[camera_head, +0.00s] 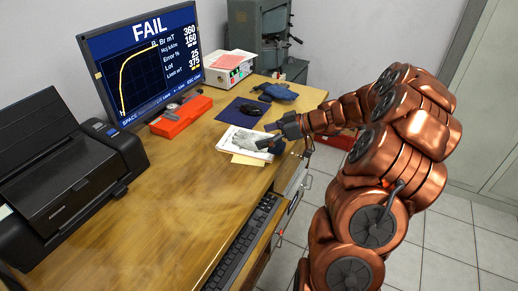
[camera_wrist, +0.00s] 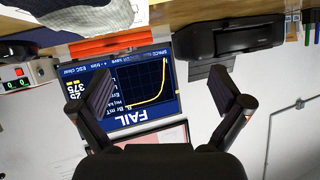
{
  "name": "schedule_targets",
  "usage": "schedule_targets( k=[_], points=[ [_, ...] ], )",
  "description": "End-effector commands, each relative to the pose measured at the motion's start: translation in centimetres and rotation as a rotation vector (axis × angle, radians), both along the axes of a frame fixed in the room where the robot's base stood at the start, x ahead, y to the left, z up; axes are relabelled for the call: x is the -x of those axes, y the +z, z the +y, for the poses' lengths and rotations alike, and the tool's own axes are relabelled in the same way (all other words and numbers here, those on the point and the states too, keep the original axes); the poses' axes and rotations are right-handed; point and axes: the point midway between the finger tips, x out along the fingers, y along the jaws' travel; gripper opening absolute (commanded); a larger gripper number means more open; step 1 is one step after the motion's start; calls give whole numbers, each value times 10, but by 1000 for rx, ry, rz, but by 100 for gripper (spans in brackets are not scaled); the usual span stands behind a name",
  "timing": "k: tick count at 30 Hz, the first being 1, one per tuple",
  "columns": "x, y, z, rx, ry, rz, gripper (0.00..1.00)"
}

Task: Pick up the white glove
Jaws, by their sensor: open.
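A pale, whitish-grey glove (camera_head: 236,139) appears to lie on white papers (camera_head: 228,150) near the right edge of the wooden desk in the head view. My gripper (camera_head: 266,136) is just to its right, low over the desk edge. In the wrist view, my gripper (camera_wrist: 162,76) has its two dark fingers wide apart, with nothing between them.
A blue glove (camera_head: 278,91) and dark blue mat (camera_head: 232,113) lie farther back. A red case (camera_head: 181,117), monitor (camera_head: 140,62), printer (camera_head: 65,172) and keyboard (camera_head: 243,243) occupy the desk. The desk's front middle is clear.

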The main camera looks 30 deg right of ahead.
Motion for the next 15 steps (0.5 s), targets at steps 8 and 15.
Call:
schedule_targets(
  k=[8,15],
  points=[
    [-7,-34,-70,53,-92,-140,100],
    [-19,-40,-63,57,-95,-152,100]
  ],
)
